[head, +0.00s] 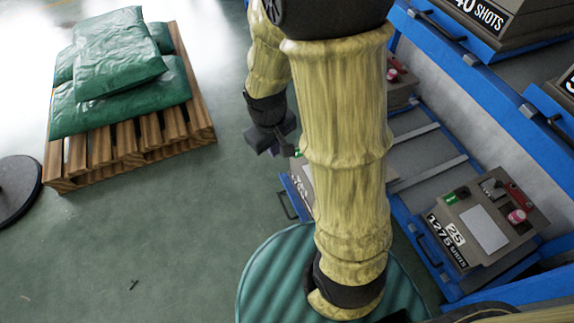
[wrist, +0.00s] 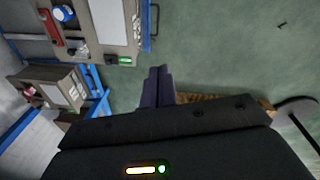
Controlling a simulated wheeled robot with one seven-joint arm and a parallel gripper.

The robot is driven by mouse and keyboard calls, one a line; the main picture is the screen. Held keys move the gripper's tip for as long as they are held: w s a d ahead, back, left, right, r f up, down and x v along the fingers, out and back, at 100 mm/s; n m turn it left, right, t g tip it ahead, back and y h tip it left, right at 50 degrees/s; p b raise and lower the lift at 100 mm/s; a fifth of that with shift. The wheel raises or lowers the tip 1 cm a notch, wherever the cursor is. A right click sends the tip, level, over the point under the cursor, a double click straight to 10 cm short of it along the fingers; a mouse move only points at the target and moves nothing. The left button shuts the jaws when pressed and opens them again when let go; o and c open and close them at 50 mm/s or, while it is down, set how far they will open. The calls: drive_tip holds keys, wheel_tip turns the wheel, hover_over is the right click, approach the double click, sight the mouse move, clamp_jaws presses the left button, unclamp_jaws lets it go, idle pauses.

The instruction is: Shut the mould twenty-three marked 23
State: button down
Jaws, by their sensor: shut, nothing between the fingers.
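No number 23 is readable in either view. My gripper (head: 279,150) is shut and empty, in the air left of that drawer. Its fingers also show in the wrist view (wrist: 156,84), below and right of the mould, apart from it.
A mould marked 25 (head: 485,228) sits at the lower right; another marked 40 shots (head: 478,12) is at the top right. A pallet (head: 130,150) with green sacks (head: 120,60) stands at the left. A green round thing (head: 265,275) is below my arm.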

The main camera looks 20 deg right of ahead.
drive_tip(key=w+a+f+n+h, duration=0.1)
drive_tip(key=w+f+n+h, duration=0.3)
drive_tip(key=f+n, duration=0.3)
drive_tip(key=w+a+f+n+h, duration=0.2)
drive_tip(key=w+f+n+h, duration=0.2)
drive_tip(key=f, duration=0.9)
drive_tip(key=shift+w+a+f+n+g, duration=0.35)
drive_tip(key=shift+w+n, duration=0.75)
drive_tip(key=shift+n, duration=0.8)
drive_tip(key=shift+d+f, duration=0.1)
drive_tip(key=b, duration=0.6)
approach(294, 166)
drive_tip(key=x, duration=0.5)
drive_tip(key=shift+s+f, duration=0.3)
drive_tip(key=shift+f, duration=0.15)
drive_tip(key=shift+d+r, duration=0.15)
drive_tip(key=shift+d, duration=0.15)
drive_tip(key=shift+w, duration=0.2)
